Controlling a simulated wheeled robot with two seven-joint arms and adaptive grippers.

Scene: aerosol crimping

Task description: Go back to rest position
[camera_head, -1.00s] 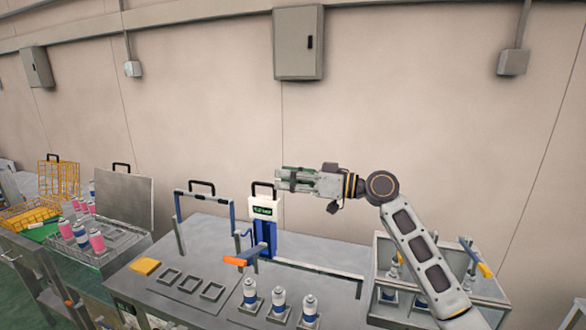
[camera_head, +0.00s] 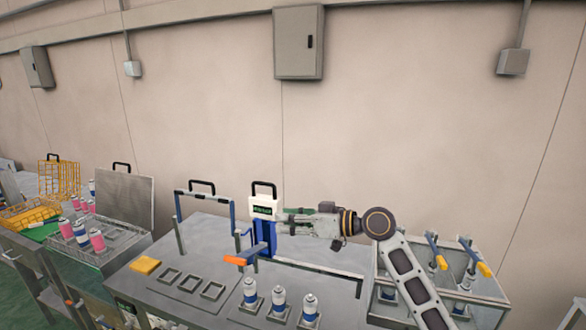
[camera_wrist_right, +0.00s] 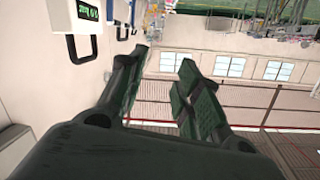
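My right gripper (camera_head: 288,220) reaches in from the right in the head view, above the table and just right of the white-and-blue crimping device (camera_head: 264,212). In the right wrist view its two dark green fingers (camera_wrist_right: 160,85) stand apart with nothing between them. The device's white head with a green display also shows at the upper left of the right wrist view (camera_wrist_right: 80,18). I cannot tell from the head view whether the gripper touches the device. My left gripper is not in view.
Several cans (camera_head: 280,302) stand in holders at the table front, beside empty square holders (camera_head: 191,284) and a yellow pad (camera_head: 145,266). A glass-sided box (camera_head: 455,285) with orange-tipped handles stands right. Pink cans (camera_head: 97,240) sit on the left station.

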